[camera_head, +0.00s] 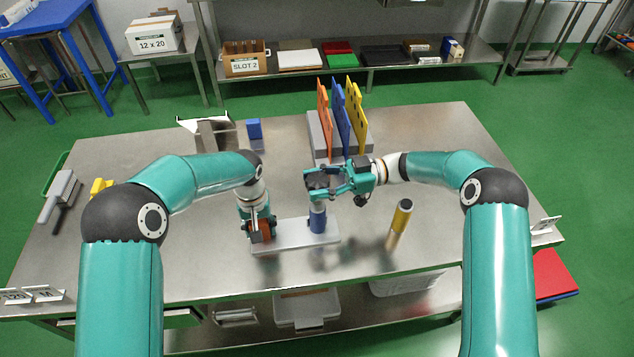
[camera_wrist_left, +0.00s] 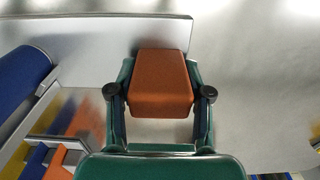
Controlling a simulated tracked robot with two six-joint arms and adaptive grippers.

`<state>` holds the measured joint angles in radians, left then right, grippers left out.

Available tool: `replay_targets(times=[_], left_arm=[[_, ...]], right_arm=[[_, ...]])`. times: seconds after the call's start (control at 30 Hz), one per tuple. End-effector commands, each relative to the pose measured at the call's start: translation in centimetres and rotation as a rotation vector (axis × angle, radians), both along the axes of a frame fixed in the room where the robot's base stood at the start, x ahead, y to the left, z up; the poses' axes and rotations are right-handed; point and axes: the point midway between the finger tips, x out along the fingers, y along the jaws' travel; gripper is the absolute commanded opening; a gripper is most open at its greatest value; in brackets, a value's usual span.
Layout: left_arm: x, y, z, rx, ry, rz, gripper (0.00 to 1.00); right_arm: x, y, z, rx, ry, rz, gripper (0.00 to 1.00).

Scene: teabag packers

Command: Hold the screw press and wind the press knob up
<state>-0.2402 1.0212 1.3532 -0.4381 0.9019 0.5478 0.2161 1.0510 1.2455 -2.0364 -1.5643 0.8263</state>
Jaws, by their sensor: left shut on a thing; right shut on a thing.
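The screw press stands on the table with a flat light-grey base plate (camera_head: 292,238) and an upright blue cylinder (camera_head: 318,221). An orange-brown block (camera_head: 265,232) rises from the plate's left end. My left gripper (camera_head: 259,230) is shut on this block; the left wrist view shows the block (camera_wrist_left: 162,82) between its two fingers. The blue cylinder (camera_wrist_left: 20,75) lies at that view's left edge. My right gripper (camera_head: 318,183) is shut on the dark press knob (camera_head: 317,180) above the cylinder. Its fingers partly hide the knob and the screw below it.
A yellow cylinder with a dark top (camera_head: 399,222) stands right of the press. Behind are a grey rack with orange, blue and yellow boards (camera_head: 342,118) and a small blue block (camera_head: 254,129). A grey tool (camera_head: 59,195) lies far left. The table's right side is mostly clear.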

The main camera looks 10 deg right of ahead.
Motion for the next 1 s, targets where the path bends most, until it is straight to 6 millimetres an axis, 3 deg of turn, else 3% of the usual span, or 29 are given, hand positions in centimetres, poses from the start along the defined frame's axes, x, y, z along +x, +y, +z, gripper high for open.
replay_targets(times=[0.43,0.47,0.6,1.0], left_arm=[[-0.12,0.04,-0.13,0.002,0.004,-0.002,0.0],[-0.12,0.04,-0.13,0.002,0.004,-0.002,0.0],[-0.12,0.05,-0.13,0.002,0.004,-0.001,0.0],[-0.12,0.05,-0.12,0.002,0.004,0.0,0.0]], right_arm=[[0.03,-0.04,0.2,0.001,-0.003,0.011,0.16],[0.04,-0.05,0.2,0.001,-0.003,0.011,0.56],[0.02,-0.04,0.14,0.0,-0.003,0.011,0.77],[0.09,-0.49,-0.01,0.0,-0.001,0.009,0.77]])
